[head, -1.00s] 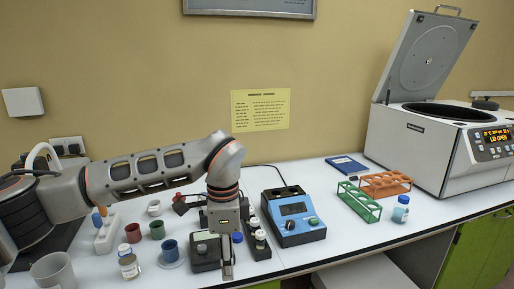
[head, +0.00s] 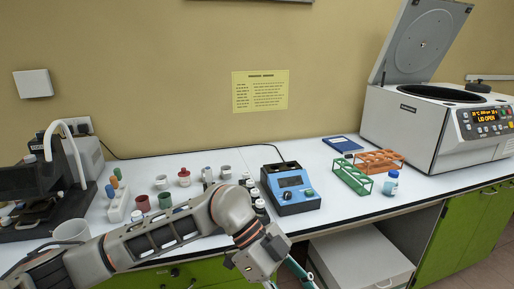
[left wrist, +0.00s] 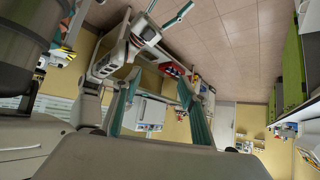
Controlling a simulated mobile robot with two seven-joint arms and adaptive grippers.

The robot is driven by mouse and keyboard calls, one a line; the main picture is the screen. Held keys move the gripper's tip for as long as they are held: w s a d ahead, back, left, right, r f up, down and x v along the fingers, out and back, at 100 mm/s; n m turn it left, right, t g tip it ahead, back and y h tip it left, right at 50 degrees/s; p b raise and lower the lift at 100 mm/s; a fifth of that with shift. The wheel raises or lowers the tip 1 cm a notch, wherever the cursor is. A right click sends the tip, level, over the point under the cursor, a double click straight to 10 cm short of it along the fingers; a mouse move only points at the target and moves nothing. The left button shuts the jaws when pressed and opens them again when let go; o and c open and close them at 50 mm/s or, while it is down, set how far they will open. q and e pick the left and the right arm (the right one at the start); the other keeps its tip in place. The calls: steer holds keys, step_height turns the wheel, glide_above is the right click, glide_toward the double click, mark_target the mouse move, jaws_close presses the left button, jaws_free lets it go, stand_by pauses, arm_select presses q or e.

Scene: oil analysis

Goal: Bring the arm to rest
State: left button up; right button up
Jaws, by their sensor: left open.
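My left arm reaches in from the lower left of the head view, low in front of the bench's front edge. Its gripper (head: 288,277) is at the bottom of the picture, with part of its teal fingers cut off by the frame. In the left wrist view the two teal fingers (left wrist: 160,108) stand apart with nothing between them, so the left gripper is open and empty.
The bench carries a blue instrument (head: 290,187), a green rack (head: 352,178), an orange rack (head: 380,161), a blue-capped bottle (head: 390,184) and several small cups. A centrifuge (head: 415,126) with its lid up stands at the right. The drawer box (head: 360,262) is below.

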arm_select(q)
steer(key=s+d+r+t+h, duration=0.1)
steer(key=d+r+h, duration=0.4)
steer(key=r+h, duration=0.55)
steer(key=w+a+f+n+t+y, duration=0.1)
steer(key=w+a+f+n+t, duration=0.5)
steer(key=t, duration=0.4)
steer(key=w+a+f+n+t+y, duration=0.2)
steer(key=w+a+f+n+t, duration=0.25)
steer(key=a+n+t, duration=0.4)
steer(key=a+f+n+t+y, duration=0.35)
steer(key=a+f+y, duration=0.25)
steer(key=f, duration=0.3)
steer(key=s+a+f+g+y, duration=0.2)
steer(key=s+a+f, duration=0.2)
steer(key=f, duration=0.3)
steer(key=s+a+f+n+g+y, duration=0.1)
steer(key=s+a+f+g+y, duration=0.1)
steer(key=s+a+f, duration=0.3)
steer(key=s+a+f+n+g+y, duration=0.1)
steer(key=s+a+f, duration=0.4)
steer(key=f, duration=0.5)
steer(key=shift+s+a+g+y, duration=0.2)
steer(key=shift+s+g+y, duration=0.1)
steer(key=shift+g+y, duration=0.65)
